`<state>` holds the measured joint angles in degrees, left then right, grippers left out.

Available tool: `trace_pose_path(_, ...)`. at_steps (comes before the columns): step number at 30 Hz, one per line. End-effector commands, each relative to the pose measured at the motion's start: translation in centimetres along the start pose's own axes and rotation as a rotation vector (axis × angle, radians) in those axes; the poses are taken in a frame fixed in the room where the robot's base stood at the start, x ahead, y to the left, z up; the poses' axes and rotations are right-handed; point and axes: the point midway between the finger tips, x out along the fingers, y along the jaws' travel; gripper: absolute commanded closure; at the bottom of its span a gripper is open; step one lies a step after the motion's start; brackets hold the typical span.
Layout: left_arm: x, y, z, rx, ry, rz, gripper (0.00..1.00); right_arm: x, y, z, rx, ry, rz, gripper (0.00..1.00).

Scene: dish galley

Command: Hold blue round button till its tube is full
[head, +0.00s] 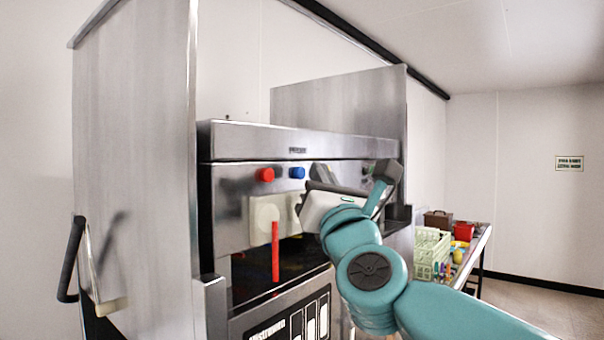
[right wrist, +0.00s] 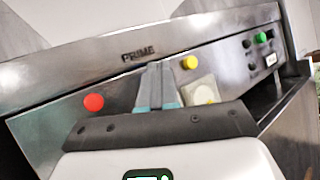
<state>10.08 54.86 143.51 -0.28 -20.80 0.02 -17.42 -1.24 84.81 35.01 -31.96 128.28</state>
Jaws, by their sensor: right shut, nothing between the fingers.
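The blue round button (head: 297,172) is on the steel panel, just right of the red button (head: 265,174). My right gripper (head: 318,170) is shut and empty, its fingers close to the right of the blue button in the head view. In the right wrist view, the shut fingers (right wrist: 157,72) point at the panel and the blue button is not visible, likely behind them. I cannot tell whether they touch it. No blue tube is visible; my gripper hides part of that area. My left gripper is out of view.
A yellow button (right wrist: 190,62) and a green button (right wrist: 262,38) are farther right on the panel. A steel side wall (head: 135,160) stands left. A table at right holds a pale green crate (head: 432,252) and a red box (head: 463,232). Floor is clear at far right.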

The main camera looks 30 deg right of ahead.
Motion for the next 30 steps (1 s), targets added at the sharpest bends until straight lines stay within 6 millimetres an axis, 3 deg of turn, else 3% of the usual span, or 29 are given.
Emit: trace_pose_path(30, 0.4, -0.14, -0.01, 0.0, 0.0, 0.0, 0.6, 0.56, 0.43, -0.39, 0.0, 0.0, 0.0, 1.0)
